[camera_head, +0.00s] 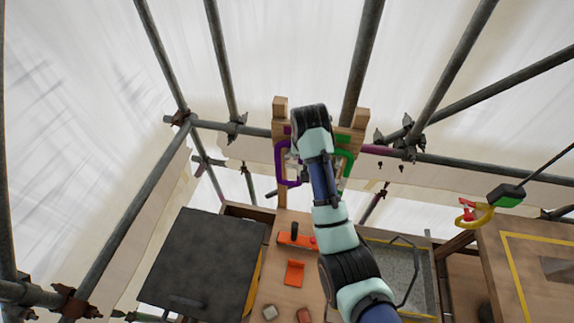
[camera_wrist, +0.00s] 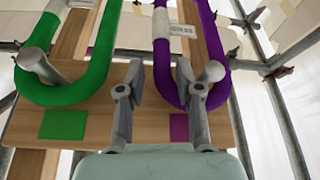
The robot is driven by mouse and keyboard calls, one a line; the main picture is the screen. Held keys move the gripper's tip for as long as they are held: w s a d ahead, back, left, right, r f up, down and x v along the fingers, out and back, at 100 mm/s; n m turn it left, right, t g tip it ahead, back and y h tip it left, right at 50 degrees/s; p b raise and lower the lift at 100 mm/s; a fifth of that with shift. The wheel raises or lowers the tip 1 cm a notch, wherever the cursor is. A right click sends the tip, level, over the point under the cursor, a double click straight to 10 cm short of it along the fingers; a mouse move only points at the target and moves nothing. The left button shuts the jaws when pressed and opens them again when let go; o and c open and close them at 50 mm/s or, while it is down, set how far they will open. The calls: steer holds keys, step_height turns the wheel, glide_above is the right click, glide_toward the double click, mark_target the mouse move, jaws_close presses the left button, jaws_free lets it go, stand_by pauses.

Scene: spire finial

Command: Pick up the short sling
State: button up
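Two looped slings hang on a wooden board with pegs: a purple sling (camera_head: 279,163) and a green sling (camera_head: 348,165). In the wrist view the green sling (camera_wrist: 99,62) is at left and the purple sling (camera_wrist: 162,66) at right, each with a pale sleeve or tag. Which is the short one I cannot tell; their upper ends are cut off in the wrist view. My gripper (camera_wrist: 160,85) is open, with one finger on each side of the purple sling's near strand in the picture. Contact is not clear. In the head view my arm partly covers the board.
A green patch (camera_wrist: 63,124) and a purple patch (camera_wrist: 179,128) mark the board below the slings. Grey pegs stand inside the loops. Scaffold tubes surround the board. Below are a dark panel (camera_head: 203,262), an orange piece (camera_head: 294,272) and a grey tray (camera_head: 420,300).

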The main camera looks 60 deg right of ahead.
steer(key=p+x, duration=0.1)
steer(key=x, duration=0.4)
steer(key=shift+a+f, duration=0.1)
steer(key=shift+a, duration=0.05)
jaws_close()
